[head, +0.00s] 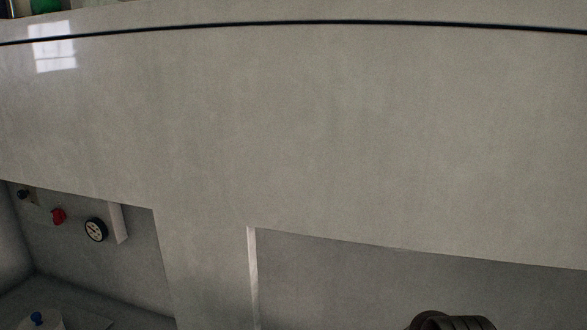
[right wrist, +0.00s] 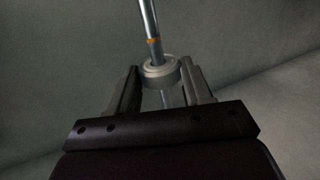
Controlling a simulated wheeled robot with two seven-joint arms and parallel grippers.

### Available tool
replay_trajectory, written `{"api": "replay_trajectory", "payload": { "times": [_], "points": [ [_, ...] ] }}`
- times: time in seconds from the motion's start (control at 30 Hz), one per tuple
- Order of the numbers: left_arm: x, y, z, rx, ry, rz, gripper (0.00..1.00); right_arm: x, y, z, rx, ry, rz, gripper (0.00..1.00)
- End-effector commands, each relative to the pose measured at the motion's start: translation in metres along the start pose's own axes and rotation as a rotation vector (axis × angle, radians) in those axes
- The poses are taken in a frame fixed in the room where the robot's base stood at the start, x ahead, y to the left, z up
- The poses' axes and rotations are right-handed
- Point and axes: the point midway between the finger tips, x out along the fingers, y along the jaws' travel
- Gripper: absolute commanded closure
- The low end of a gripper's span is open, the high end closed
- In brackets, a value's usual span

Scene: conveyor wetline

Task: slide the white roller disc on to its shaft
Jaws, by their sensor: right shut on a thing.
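In the right wrist view, my right gripper (right wrist: 160,82) is shut on the white roller disc (right wrist: 160,72), which looks pale grey in the dim light. One finger is on each side of the disc. The shaft (right wrist: 148,22) is a thin metal rod with an orange-brown band, coming down from the top to the disc's centre. A paler rod-like piece shows below the disc between the fingers. The rod and disc look lined up, but I cannot tell how far the disc is on the shaft. The head view shows neither gripper, disc nor shaft.
In the head view, a large pale panel (head: 300,120) fills most of the picture. Through its lower left opening show a round gauge (head: 96,229), a red knob (head: 58,216) and a blue-topped thing (head: 37,318). Another opening (head: 400,285) is at lower right.

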Motion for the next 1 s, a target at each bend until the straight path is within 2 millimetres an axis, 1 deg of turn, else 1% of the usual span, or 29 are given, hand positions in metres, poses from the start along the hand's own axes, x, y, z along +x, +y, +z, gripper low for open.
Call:
{"api": "replay_trajectory", "payload": {
  "times": [0.93, 0.97, 1.0],
  "points": [
    [0.002, 0.000, 0.000, 0.000, 0.000, 0.000, 0.26, 0.000, 0.000, -0.014, 0.001, 0.000, 0.000, 0.99],
    [0.002, 0.000, 0.000, 0.000, 0.000, 0.000, 0.26, 0.000, 0.000, -0.014, 0.001, 0.000, 0.000, 0.47],
    [0.002, 0.000, 0.000, 0.000, 0.000, 0.000, 0.26, 0.000, 0.000, -0.014, 0.001, 0.000, 0.000, 0.34]
  ]
}}
